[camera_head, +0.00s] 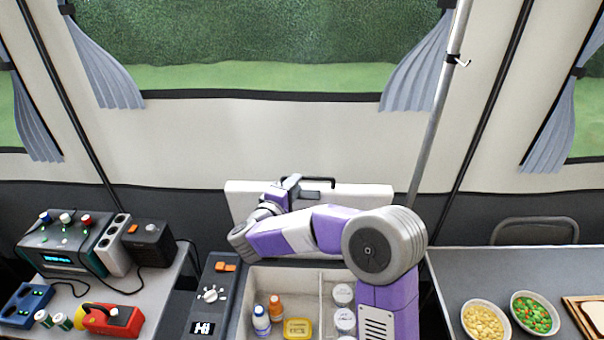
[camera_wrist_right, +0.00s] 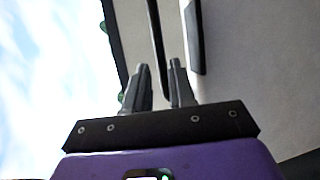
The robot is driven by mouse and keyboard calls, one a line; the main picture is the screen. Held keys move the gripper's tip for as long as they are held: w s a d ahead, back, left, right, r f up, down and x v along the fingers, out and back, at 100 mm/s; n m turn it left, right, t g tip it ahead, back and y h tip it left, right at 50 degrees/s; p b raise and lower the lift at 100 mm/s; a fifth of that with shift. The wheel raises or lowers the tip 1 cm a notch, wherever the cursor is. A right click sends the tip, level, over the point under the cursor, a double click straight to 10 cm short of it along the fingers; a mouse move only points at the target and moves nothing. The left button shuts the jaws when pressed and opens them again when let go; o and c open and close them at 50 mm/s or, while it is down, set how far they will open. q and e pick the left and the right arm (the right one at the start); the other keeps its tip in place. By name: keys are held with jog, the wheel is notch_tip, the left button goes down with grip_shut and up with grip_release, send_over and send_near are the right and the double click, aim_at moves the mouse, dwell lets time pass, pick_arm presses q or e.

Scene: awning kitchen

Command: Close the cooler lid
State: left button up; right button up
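The cooler (camera_head: 297,269) stands open at the bottom centre of the head view. Its white lid (camera_head: 362,198) is raised upright at the back, with a dark handle (camera_head: 322,180) on its top edge. My right arm reaches across the open cooler from the right. My right gripper (camera_head: 290,184) is in front of the lid, left of the handle; I cannot tell whether it touches the lid. My left gripper is not in view.
Two bottles (camera_head: 262,321), a yellow container (camera_head: 298,328) and white-topped cans (camera_head: 343,295) are inside the cooler. A left table (camera_head: 150,290) holds devices. A right table (camera_head: 450,270) holds two food bowls (camera_head: 485,321). The tent wall is behind.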

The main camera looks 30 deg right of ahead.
aim_at(304, 183)
jog(key=x, duration=0.6)
jog(key=shift+d+f, duration=0.1)
jog(key=shift+d, duration=0.1)
grip_shut()
